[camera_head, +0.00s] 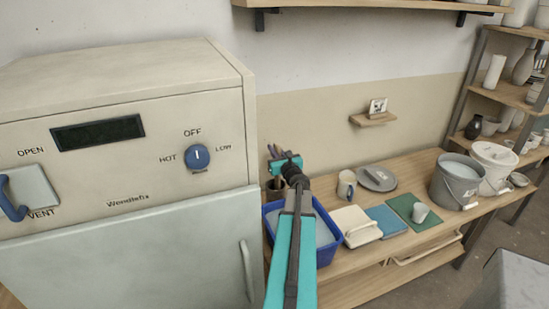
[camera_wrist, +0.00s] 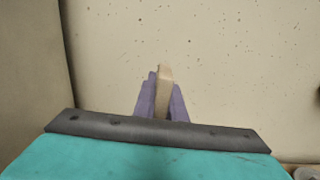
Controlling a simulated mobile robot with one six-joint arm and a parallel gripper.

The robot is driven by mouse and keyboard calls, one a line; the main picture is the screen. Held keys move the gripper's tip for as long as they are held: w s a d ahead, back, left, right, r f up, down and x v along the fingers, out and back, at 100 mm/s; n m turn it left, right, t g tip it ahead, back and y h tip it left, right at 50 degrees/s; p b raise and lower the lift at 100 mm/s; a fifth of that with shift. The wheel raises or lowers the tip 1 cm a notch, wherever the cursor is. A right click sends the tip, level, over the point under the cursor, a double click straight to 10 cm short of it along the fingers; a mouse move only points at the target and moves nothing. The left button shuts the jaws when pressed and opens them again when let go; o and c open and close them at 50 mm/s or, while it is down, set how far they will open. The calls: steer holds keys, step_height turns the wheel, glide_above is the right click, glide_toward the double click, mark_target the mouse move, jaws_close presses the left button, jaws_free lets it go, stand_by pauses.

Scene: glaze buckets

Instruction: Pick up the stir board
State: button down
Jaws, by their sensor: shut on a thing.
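My gripper (camera_head: 272,152) is at the back of the bench, just right of the kiln-like cabinet, above a small dark pot (camera_head: 276,192). In the wrist view its two purple fingers (camera_wrist: 161,98) are shut on a narrow tan piece, which looks like the stir board (camera_wrist: 165,76). Only its upper end shows between the fingertips. In the head view the gripper and arm hide most of that spot, and I cannot tell whether the board's lower end is inside the pot.
A blue basin (camera_head: 325,240) stands below my arm. A mug (camera_head: 346,186), a grey plate (camera_head: 377,178), coloured slabs and two buckets (camera_head: 455,180) line the bench to the right. The cabinet (camera_head: 120,140) is close on the left; a small wall shelf (camera_head: 373,120) is behind.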

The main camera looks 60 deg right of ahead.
step_height(320, 180, up, 18)
stand_by(0.7)
stand_by(0.6)
steer(key=shift+r+p, duration=0.45)
steer(key=shift+p, duration=0.3)
step_height(320, 180, up, 6)
steer(key=p, duration=0.6)
steer(key=shift+r, duration=0.15)
